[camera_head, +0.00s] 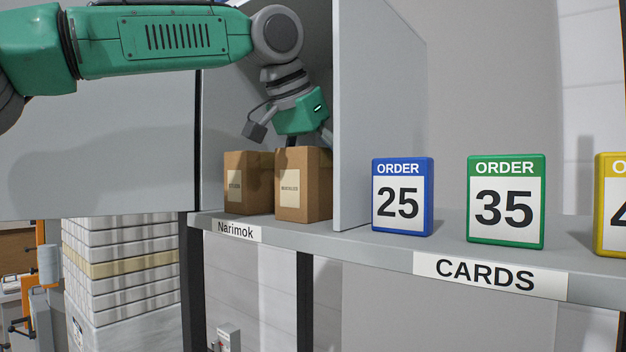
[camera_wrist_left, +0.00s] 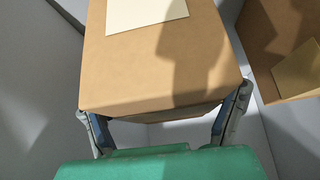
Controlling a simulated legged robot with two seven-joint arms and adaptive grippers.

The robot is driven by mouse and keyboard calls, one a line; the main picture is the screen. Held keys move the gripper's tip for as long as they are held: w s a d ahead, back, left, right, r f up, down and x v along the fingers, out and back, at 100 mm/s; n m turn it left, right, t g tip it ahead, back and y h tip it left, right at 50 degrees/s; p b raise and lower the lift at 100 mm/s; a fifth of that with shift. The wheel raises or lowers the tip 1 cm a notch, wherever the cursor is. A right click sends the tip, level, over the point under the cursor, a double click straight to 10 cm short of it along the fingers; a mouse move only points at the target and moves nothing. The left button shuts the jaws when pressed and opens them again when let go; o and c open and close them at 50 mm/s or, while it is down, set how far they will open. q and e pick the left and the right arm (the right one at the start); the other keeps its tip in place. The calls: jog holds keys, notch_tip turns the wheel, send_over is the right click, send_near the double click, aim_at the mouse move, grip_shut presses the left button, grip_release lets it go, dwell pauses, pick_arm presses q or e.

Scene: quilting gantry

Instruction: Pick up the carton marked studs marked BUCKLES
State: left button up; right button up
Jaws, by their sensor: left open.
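Two brown cartons stand side by side on the shelf in the head view. The right carton (camera_head: 317,190) has a pale label that seems to read BUCKLES; the left carton (camera_head: 258,185) has one that seems to read STUDS, both small. My left gripper (camera_head: 303,141) points down at the top of the right carton, its fingertips partly hidden. My right gripper is not in view.
A grey divider panel (camera_head: 378,120) rises just right of the cartons. Beyond it stand order cards 25 (camera_head: 402,197) and 35 (camera_head: 505,201), with a yellow card (camera_head: 614,205) at the edge. The shelf front bears a Narimok label (camera_head: 236,231).

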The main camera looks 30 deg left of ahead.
pick_arm(q)
jog(key=shift+w+d+f, duration=0.25)
jog(key=shift+w, duration=0.05)
jog(key=shift+s+a, duration=0.1)
jog(key=shift+a, duration=0.4)
jog(key=c, duration=1.3)
jog(key=shift+s+a+f, duration=0.1)
jog(key=shift+a, duration=0.1)
jog(key=shift+d, duration=0.2)
